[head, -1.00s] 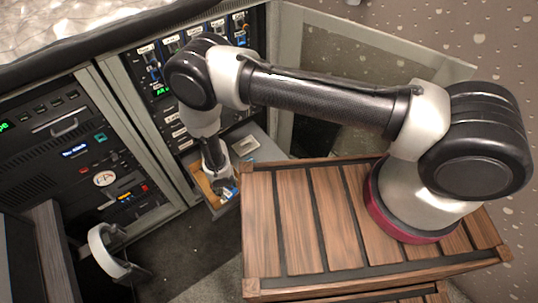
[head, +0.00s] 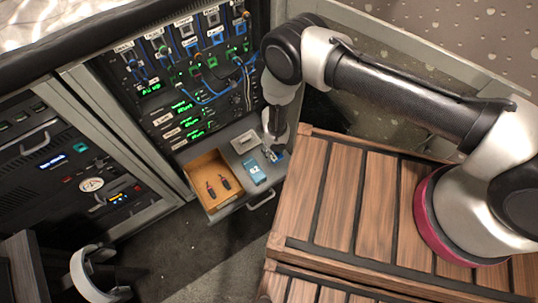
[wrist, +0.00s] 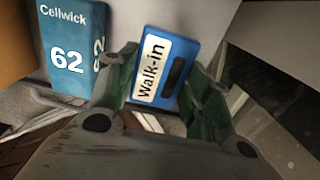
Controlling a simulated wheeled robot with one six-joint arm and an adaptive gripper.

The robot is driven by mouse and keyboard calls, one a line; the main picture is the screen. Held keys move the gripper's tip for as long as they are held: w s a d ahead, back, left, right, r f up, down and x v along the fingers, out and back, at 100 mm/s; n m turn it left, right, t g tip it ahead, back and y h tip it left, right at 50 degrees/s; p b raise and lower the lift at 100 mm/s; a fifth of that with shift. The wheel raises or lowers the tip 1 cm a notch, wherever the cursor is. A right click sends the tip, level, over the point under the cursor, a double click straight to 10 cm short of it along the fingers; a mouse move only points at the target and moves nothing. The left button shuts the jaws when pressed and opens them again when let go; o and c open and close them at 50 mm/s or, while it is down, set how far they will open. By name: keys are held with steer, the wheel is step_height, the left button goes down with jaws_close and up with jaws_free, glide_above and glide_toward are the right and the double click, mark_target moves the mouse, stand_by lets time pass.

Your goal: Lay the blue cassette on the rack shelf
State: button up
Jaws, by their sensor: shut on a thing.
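The blue cassette (wrist: 165,68), with a white "walk-in" label, sits between the green fingers of my gripper (wrist: 160,90) in the wrist view. My gripper (head: 272,150) is shut on it. In the head view only a small blue part of the cassette (head: 278,156) shows beside the fingers. They are at the right part of the pulled-out grey rack shelf (head: 226,150), near its front right edge. I cannot tell whether the cassette touches the shelf.
A blue box marked 62 (head: 254,172) stands left of my gripper, close by in the wrist view (wrist: 70,50). A wooden tray (head: 197,168) holds two red-and-black pieces. A grey item (head: 243,142) lies behind. The slatted wooden crate (head: 330,200) is at right.

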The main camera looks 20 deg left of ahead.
mark_target(273, 153)
steer(key=shift+s+f, duration=0.1)
steer(key=shift+f, duration=2)
steer(key=shift+f, duration=0.15)
steer(key=o, duration=1)
steer(key=shift+o, duration=0.2)
steer(key=shift+r, duration=0.2)
step_height(273, 153, up, 12)
